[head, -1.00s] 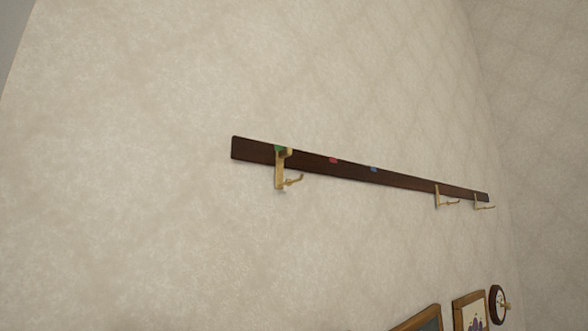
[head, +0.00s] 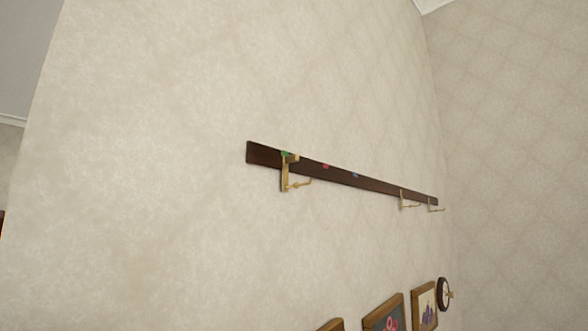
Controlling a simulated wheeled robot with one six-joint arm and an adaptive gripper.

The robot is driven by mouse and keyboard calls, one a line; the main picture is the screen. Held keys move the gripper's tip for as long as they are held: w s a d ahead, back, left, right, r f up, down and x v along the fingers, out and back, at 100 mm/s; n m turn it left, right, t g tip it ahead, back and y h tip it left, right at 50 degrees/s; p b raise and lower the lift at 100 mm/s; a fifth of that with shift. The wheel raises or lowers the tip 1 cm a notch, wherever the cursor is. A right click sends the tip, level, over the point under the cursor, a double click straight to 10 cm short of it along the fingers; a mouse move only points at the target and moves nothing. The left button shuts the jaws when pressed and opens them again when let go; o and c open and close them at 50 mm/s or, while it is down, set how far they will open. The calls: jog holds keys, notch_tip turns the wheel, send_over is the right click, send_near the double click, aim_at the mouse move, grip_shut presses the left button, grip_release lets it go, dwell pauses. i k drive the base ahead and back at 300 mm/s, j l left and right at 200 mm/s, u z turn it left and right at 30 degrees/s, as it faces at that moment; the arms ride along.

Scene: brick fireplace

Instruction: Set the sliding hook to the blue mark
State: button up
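A dark wooden rail (head: 380,186) runs along the wall, slanting down to the right in the head view. A brass hook (head: 286,174) hangs at its left part, right at the green mark (head: 285,154). A red mark (head: 326,166) is to the right of this hook, and the blue mark (head: 355,175) is further right, near the rail's middle. Two more brass hooks, one (head: 404,200) and another (head: 431,204), sit near the right end. I cannot tell which hooks slide. My gripper is not in view.
Framed pictures hang below, one (head: 385,316) at the bottom edge and one (head: 425,308) to its right, by a round dark-rimmed clock-like object (head: 444,294). A wall corner lies to the right. The wall around the rail is bare.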

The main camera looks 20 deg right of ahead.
aim_at(295, 157)
jog(key=l+z, duration=0.15)
jog(key=l, duration=1.45)
